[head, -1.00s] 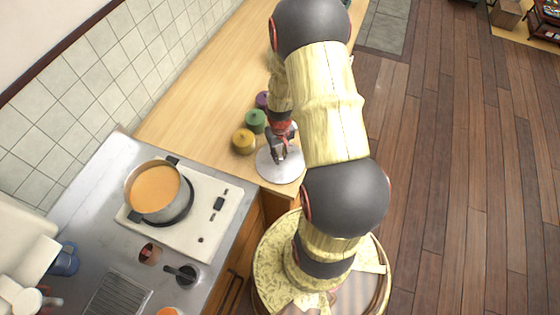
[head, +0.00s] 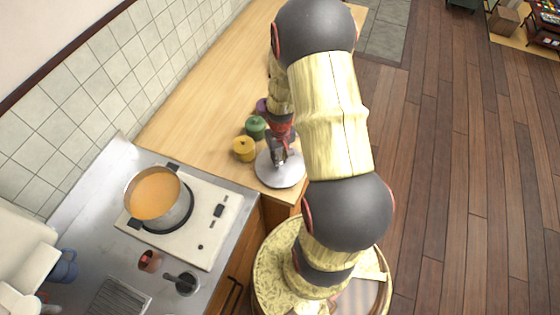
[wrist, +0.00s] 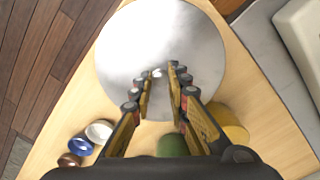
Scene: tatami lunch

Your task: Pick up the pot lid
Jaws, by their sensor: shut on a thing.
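The pot lid is a round, silvery metal disc (head: 276,177) at the near end of the wooden counter. In the wrist view the lid (wrist: 135,45) fills the upper middle. My gripper (head: 279,157) is above the lid's centre. In the wrist view my gripper (wrist: 160,74) has its fingertips close together at the middle of the lid, shut on its small knob, which is mostly hidden between the fingers. I cannot tell whether the lid is clear of the counter.
A yellow jar (head: 243,149) and a green jar (head: 255,127) stand just left of the lid, with a purple jar (head: 262,105) behind. A pot of orange soup (head: 155,194) sits on the white burner (head: 213,228). The wooden counter (head: 205,95) is clear farther back.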

